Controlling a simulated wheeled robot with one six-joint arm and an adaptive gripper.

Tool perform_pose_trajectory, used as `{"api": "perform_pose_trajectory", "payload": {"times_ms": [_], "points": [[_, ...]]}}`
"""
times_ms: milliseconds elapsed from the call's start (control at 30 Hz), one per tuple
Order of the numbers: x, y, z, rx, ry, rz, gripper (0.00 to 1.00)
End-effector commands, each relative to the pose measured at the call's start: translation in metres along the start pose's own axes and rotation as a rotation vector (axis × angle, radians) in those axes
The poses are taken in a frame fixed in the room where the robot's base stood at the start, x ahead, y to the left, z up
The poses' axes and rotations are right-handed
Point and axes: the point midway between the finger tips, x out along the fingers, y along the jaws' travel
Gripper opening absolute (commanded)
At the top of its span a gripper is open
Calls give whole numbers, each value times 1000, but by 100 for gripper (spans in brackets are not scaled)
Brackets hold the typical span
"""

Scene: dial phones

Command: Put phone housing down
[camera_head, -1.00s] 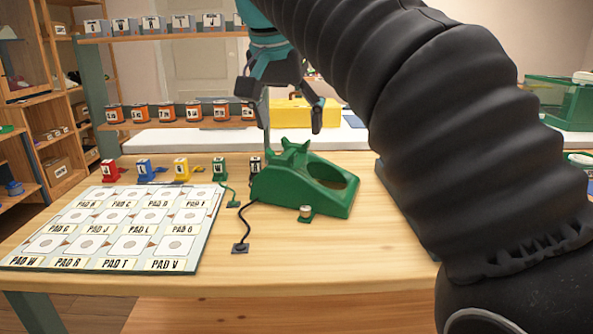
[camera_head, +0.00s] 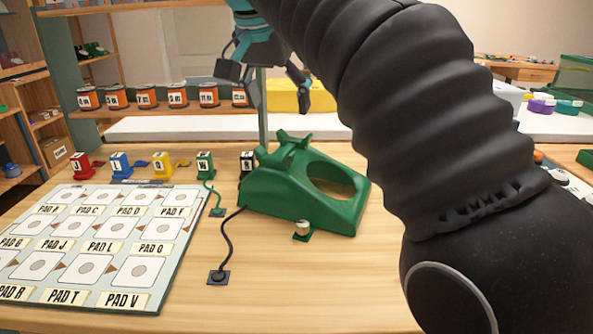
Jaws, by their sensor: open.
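The green phone housing (camera_head: 285,201) sits on the wooden table (camera_head: 185,262), with a round opening in its sloped face and a cradle on top. A black cord (camera_head: 229,240) runs from its left side to a small dark plate on the table. My gripper (camera_head: 268,97) is open and empty above the housing, with a gap between its fingers and the cradle. My dark ribbed arm hides the right part of the table.
A white pad board (camera_head: 120,222) lies left of the housing. Several small coloured labelled blocks (camera_head: 163,166) stand behind it. A small green-based knob (camera_head: 302,230) is just in front of the housing. Labelled spools (camera_head: 146,96) and a yellow case (camera_head: 300,95) are behind.

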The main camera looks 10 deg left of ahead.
Motion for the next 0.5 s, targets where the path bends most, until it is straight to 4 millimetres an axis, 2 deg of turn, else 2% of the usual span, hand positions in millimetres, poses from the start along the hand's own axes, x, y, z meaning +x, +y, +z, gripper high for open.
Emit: {"api": "perform_pose_trajectory", "payload": {"times_ms": [233,500], "points": [[41,-1,2,-1,-2,1,81],[59,0,0,1,0,0,81]]}}
